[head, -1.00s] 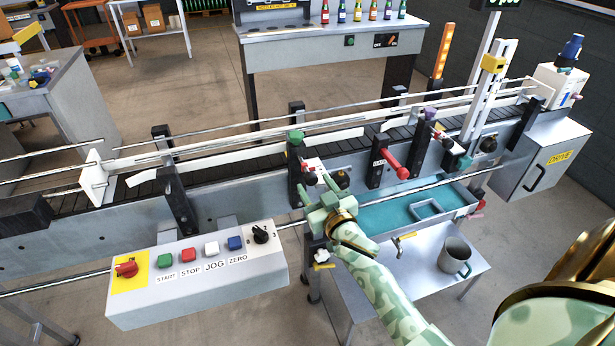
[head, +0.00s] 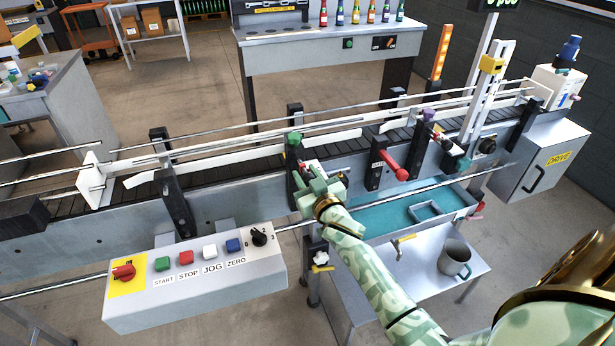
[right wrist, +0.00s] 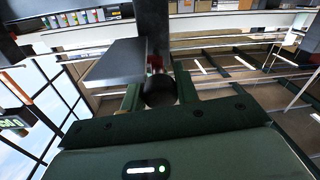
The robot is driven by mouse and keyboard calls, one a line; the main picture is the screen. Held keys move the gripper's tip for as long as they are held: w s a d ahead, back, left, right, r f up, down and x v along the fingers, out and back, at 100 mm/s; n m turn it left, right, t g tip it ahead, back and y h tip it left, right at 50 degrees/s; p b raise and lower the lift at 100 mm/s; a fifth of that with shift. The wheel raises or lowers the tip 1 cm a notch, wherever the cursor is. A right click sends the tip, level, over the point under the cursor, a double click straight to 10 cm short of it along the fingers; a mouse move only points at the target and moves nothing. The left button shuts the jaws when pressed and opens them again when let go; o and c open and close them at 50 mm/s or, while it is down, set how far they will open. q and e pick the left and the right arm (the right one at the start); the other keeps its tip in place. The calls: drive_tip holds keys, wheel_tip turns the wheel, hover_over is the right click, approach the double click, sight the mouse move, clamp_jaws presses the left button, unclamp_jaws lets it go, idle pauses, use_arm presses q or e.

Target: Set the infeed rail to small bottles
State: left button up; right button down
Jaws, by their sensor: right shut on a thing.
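The infeed rail (head: 235,160) is a long white guide along the dark conveyor belt (head: 215,175), carried on black posts. One post has a green knob (head: 294,138) on top. My right gripper (head: 316,182) is at the front of that post, below the green knob. In the right wrist view, a round black knob (right wrist: 160,90) sits between the two fingers of my right gripper (right wrist: 160,98), which is shut on it. In the head view my gripper hides this knob. My left gripper is not in view.
A control box (head: 200,280) with coloured buttons stands in front at left. A red handle (head: 392,165) and a purple knob (head: 429,114) are to the right of my gripper. A teal tray (head: 375,218) and a mug (head: 455,258) are below right.

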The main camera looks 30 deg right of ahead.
drive_tip(key=shift+w, duration=0.35)
drive_tip(key=shift+d, duration=0.1)
drive_tip(key=c, duration=1.1)
unclamp_jaws()
drive_tip(key=s+a, duration=0.1)
drive_tip(key=s, duration=0.4)
drive_tip(key=s+p, duration=0.1)
drive_tip(key=s, duration=0.4)
drive_tip(key=s+a, duration=0.1)
drive_tip(key=s, duration=0.5)
drive_tip(key=shift+a+p, duration=0.35)
drive_tip(key=shift+f, duration=0.1)
